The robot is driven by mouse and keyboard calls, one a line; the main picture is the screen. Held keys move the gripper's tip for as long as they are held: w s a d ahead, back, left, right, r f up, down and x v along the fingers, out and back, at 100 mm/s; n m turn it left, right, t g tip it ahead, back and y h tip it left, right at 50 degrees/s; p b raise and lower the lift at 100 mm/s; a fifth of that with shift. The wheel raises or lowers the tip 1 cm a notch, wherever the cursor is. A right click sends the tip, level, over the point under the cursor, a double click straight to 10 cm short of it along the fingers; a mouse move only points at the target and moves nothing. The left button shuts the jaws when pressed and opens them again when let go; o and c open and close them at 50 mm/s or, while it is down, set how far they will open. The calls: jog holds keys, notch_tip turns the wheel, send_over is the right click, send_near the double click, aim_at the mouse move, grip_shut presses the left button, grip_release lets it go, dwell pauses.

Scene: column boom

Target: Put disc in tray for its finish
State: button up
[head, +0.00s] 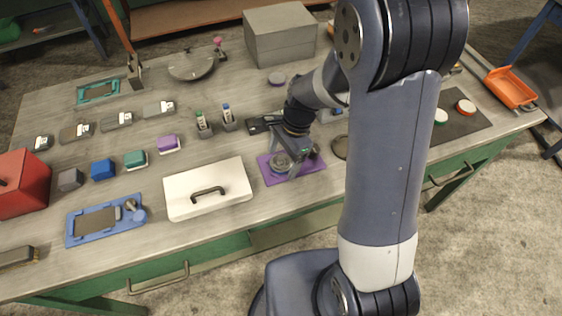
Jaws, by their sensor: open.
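My gripper (298,160) is open, low over a flat purple tray or mat (308,167) near the front middle of the bench. A grey round piece (280,163) sits on the purple tray beside or between the fingers; I cannot tell which. A dark round piece (340,147) is partly hidden by my arm.
A white lidded box (190,196) stands just left of the purple tray. A blue fixture (105,220), a red box (22,188) and several coloured blocks fill the left. A grey box (280,34) stands behind. An orange dustpan-like tray (512,88) is at the right edge.

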jog(key=shift+c, duration=0.3)
jog(key=shift+r, duration=0.1)
jog(key=c, duration=1.4)
